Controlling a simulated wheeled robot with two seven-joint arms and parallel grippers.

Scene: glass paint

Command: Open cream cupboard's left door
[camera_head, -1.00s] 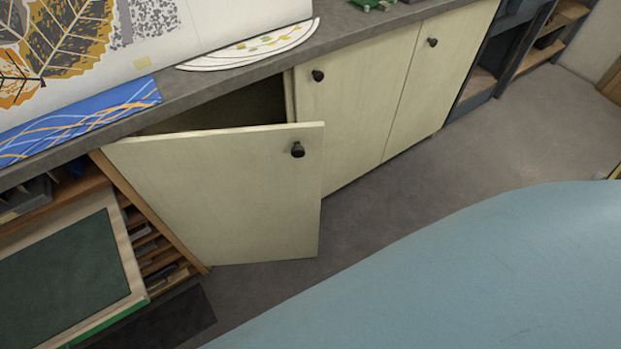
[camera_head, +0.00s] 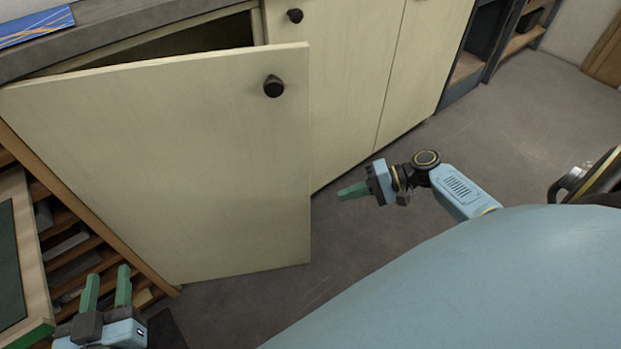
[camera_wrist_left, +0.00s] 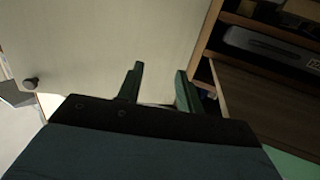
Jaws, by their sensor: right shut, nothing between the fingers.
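The cream cupboard's left door (camera_head: 190,165) stands partly open, swung out from the cupboard, with a dark gap behind its top edge. Its dark round knob (camera_head: 273,86) is near the upper right corner of the door. The door and knob (camera_wrist_left: 31,84) also show in the left wrist view. My left gripper (camera_head: 107,284) is at the lower left, in front of the door's lower hinge side. Its green fingers are apart with nothing between them, as the left wrist view also shows (camera_wrist_left: 158,88). My right gripper (camera_head: 353,191) is shut and empty, to the right of the door's free edge.
The cupboard's other door (camera_head: 345,75) is closed, with its own knob (camera_head: 295,15). A wooden rack with slots (camera_head: 70,240) and a framed green board (camera_head: 12,260) stand at the left. Grey floor (camera_head: 510,135) is open at the right.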

